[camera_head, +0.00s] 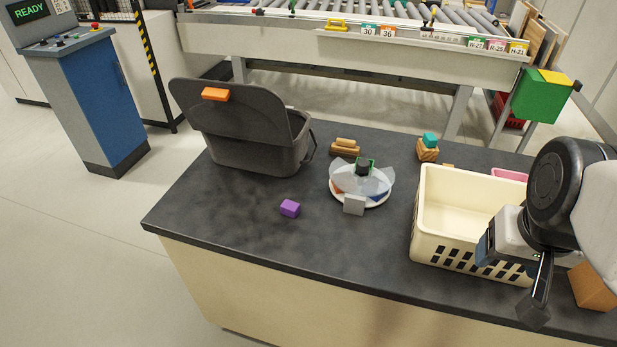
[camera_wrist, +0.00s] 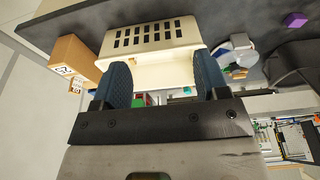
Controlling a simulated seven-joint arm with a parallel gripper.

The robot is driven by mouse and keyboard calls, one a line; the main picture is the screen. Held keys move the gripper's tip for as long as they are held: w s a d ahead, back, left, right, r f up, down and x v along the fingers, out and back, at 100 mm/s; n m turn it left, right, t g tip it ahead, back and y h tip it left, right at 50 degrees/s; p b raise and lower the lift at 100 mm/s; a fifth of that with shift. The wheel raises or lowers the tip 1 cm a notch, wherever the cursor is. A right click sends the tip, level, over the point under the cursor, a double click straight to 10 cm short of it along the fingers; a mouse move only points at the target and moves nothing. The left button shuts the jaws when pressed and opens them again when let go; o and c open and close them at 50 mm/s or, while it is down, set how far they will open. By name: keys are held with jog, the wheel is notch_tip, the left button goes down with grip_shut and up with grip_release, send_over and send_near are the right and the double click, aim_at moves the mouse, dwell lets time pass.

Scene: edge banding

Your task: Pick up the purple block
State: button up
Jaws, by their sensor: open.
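The purple block (camera_head: 290,208) lies on the dark tabletop, left of the middle and near the front edge. In the wrist view the purple block (camera_wrist: 294,20) shows small at the upper right, well away from the fingers. My gripper (camera_wrist: 163,80) is open with nothing between its two blue-grey fingers. In the head view my gripper (camera_head: 484,250) is over the front of the cream basket at the right, far from the block and partly hidden by my own wrist.
The cream basket (camera_head: 452,244) stands at the right. A round white dish (camera_head: 374,202) with clear pieces and a grey block (camera_head: 354,205) sit right of the purple block. A dark grey bin (camera_head: 235,130) stands behind it. The tabletop around the purple block is clear.

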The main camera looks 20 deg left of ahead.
jog(key=shift+a, duration=0.1)
jog(key=w+a+f+m+g+y, duration=0.1)
jog(key=w+a+f+m+y, duration=0.45)
jog(key=a, duration=0.45)
jog(key=w+a+f+m+g+y, duration=0.1)
jog(key=w+a+f+m+y, duration=0.25)
jog(key=w+a+f, duration=0.4)
jog(key=w+a+f+m+g+y, duration=0.1)
jog(key=w+a+f+m+y, duration=0.3)
jog(key=w+a, duration=0.55)
jog(key=m+t, duration=0.3)
jog(key=m, duration=0.4)
send_near(292, 205)
jog(key=shift+w+a+f, duration=0.25)
jog(key=shift+a+f, duration=0.2)
jog(key=shift+a, duration=0.1)
jog(key=shift+w+a+f, duration=0.2)
jog(key=shift+a+f, duration=0.25)
jog(key=shift+a, duration=0.1)
jog(key=shift+a+y, duration=0.1)
jog(key=shift+y, duration=0.2)
jog(key=shift+x, duration=1.2)
jog(key=shift+a, duration=0.15)
jog(key=shift+x, duration=2.45)
jog(key=shift+s, duration=0.2)
